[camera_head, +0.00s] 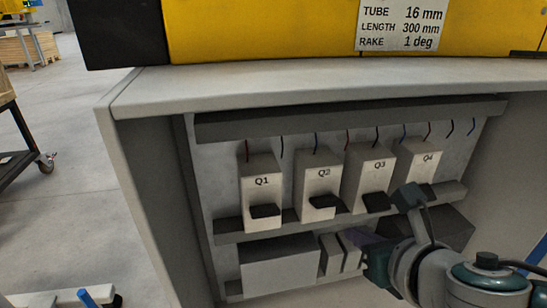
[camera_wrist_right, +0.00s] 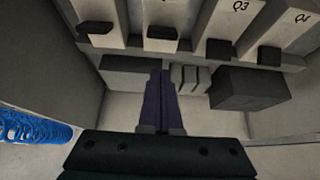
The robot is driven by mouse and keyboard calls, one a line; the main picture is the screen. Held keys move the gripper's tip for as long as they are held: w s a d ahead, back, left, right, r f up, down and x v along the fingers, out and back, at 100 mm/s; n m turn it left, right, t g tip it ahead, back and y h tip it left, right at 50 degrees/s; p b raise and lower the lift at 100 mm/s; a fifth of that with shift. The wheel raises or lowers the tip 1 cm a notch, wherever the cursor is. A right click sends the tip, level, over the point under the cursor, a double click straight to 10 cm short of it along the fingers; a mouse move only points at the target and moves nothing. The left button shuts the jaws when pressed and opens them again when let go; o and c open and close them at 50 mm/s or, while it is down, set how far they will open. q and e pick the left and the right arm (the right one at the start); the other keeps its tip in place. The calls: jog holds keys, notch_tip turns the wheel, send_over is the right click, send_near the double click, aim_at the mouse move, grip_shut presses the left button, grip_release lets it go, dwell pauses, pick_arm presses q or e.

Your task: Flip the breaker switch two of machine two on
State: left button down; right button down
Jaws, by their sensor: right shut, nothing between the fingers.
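Breaker Q2 (camera_head: 318,182) is a pale block in the open cabinet, second from the left in the row Q1 to Q4. Its black switch lever (camera_head: 322,200) sticks out at its lower end; the lever also shows in the right wrist view (camera_wrist_right: 160,33). My right gripper (camera_head: 358,237) is shut and empty, with purple fingers. In the head view it lies below and right of the Q2 lever. In the right wrist view the fingertips (camera_wrist_right: 160,72) point up at the zone just under that lever, with a visible gap. My left gripper is out of view.
Breakers Q1 (camera_head: 262,190), Q3 (camera_head: 368,178) and Q4 (camera_head: 416,166) stand beside Q2, each with a black lever. Grey boxes (camera_head: 278,262) sit on a lower rail. The cabinet top (camera_head: 300,80) overhangs. A blue coil (camera_wrist_right: 35,128) shows at left in the wrist view.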

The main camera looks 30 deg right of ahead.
dwell(0.3)
jog(key=s+a+r+m+g+y+p, duration=0.1)
jog(key=s+a+r+m+g+p, duration=0.35)
jog(key=s+r+m+p, duration=0.8)
jog(key=s+a+r+m+g+y+p, duration=0.35)
jog(key=r+m, duration=0.65)
jog(key=m, duration=0.8)
notch_tip(320, 180, up, 38)
jog(key=s+a+h+p, duration=0.1)
jog(key=p, duration=3.7)
jog(key=shift+s+a+f+m+p, duration=0.15)
jog(key=shift+s+m+p, duration=0.1)
jog(key=shift+m+p, duration=0.15)
